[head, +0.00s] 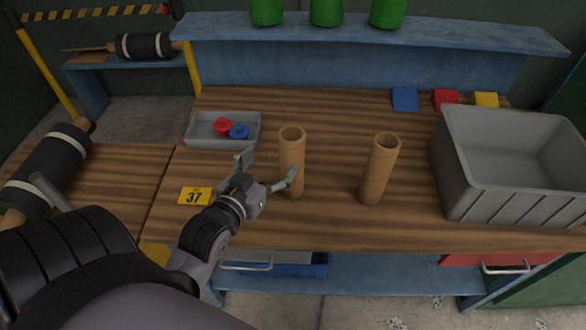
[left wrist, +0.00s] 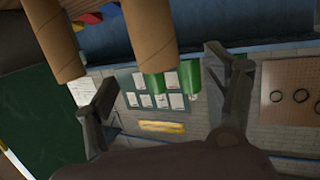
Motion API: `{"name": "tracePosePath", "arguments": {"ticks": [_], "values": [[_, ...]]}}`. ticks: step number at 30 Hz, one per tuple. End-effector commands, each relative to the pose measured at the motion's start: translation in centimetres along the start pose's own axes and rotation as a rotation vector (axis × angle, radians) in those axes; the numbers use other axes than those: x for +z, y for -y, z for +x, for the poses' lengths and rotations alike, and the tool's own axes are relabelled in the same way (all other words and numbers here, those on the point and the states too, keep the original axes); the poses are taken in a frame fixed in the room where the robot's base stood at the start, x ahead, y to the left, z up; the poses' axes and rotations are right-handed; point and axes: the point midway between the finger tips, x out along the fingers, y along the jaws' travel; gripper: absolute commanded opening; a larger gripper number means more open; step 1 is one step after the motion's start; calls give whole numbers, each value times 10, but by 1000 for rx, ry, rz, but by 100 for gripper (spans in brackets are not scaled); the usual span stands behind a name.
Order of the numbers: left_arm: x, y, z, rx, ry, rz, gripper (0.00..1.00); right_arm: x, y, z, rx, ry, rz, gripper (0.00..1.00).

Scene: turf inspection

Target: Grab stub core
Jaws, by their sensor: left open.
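Two upright brown cardboard tubes, either of which could be the stub core, stand apart on the wooden bench: a left tube (head: 291,149) and a right tube (head: 380,168). My left gripper (head: 268,169) is open beside the left tube, on its near side. One finger overlaps the tube's lower part in the head view; the other is left of it. I cannot tell whether they touch. In the left wrist view, a large tube (left wrist: 150,38) comes in above the open fingers (left wrist: 163,95), and another tube (left wrist: 52,40) is farther left. My right gripper is out of view.
A grey tray (head: 193,131) with red and blue pieces lies behind the gripper. A yellow card (head: 195,196) marked 37 is to its left. A large grey bin (head: 478,195) is at the right. The wooden bench (head: 335,215) is clear between the tubes.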

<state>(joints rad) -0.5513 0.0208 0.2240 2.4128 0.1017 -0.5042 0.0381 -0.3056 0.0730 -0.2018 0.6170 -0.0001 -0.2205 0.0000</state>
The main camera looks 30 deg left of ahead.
Motion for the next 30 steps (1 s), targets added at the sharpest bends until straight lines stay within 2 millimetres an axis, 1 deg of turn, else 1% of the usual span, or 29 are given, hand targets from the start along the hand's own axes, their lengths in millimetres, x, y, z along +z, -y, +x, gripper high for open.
{"name": "tracePosePath", "arguments": {"ticks": [1,6,14,18,21,25,30], "values": [[-6,0,11,0,-4,0,78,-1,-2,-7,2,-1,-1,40],[-4,0,40,1,-3,2,78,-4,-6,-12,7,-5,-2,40],[-5,-2,59,1,-3,0,78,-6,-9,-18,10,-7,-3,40],[-7,-7,81,2,-3,-2,78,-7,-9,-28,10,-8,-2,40],[-5,-7,94,1,-2,0,78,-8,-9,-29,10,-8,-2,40],[-4,-7,103,1,-2,1,78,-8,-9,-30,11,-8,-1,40],[-3,-7,104,1,-1,1,78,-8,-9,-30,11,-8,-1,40]]}}
